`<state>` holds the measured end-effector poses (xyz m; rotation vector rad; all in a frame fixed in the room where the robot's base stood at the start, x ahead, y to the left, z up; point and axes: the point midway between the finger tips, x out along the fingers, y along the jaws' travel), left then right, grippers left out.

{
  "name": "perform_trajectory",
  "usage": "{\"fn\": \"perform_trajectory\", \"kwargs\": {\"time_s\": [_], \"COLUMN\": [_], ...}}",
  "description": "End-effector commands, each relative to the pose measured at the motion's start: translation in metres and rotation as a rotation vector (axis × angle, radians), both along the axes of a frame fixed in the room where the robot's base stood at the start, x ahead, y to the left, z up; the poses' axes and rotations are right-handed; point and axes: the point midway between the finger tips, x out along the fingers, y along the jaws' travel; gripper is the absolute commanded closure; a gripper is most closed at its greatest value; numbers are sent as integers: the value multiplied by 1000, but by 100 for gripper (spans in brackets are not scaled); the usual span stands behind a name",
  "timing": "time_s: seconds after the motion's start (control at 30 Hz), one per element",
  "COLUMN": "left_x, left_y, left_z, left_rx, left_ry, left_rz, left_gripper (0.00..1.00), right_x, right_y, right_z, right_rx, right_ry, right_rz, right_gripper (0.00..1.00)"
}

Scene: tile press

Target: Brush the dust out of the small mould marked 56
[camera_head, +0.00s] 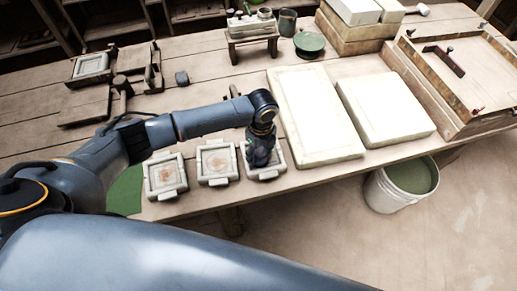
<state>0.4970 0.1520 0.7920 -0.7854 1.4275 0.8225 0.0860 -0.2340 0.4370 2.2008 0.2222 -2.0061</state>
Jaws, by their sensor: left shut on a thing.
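Three small square moulds with pale frames stand in a row along the table's front edge: a left one (165,176), a middle one (216,162) and a right one (277,168). Brownish dust shows in the left and middle ones. The number 56 cannot be read on any of them. My left gripper (260,157) points down over the right mould and hides much of its inside. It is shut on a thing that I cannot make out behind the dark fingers. Whether that thing touches the mould is unclear. My right gripper is not in view.
Two large pale slabs (312,110) (386,108) lie right of the moulds. A small stand (252,36) and a green dish (309,43) are behind. A wooden tray (465,80) is at the right. A bucket (400,187) stands below the table edge.

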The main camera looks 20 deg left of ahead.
Motion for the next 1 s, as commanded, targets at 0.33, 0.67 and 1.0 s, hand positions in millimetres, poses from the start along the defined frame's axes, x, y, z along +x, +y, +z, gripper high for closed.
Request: {"fn": "perform_trajectory", "kwargs": {"time_s": [0.33,0.67,1.0], "left_x": [8,16,24], "left_y": [-12,-23,-22], "left_z": [-1,0,-1], "left_rx": [-1,-2,-1], "left_ry": [0,-1,-3], "left_rz": [0,0,2], "left_gripper": [72,72,72], "right_x": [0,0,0], "right_y": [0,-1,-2], "right_z": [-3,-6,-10], "right_rx": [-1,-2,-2], "right_ry": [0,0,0], "right_rz": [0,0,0], "right_gripper": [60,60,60]}}
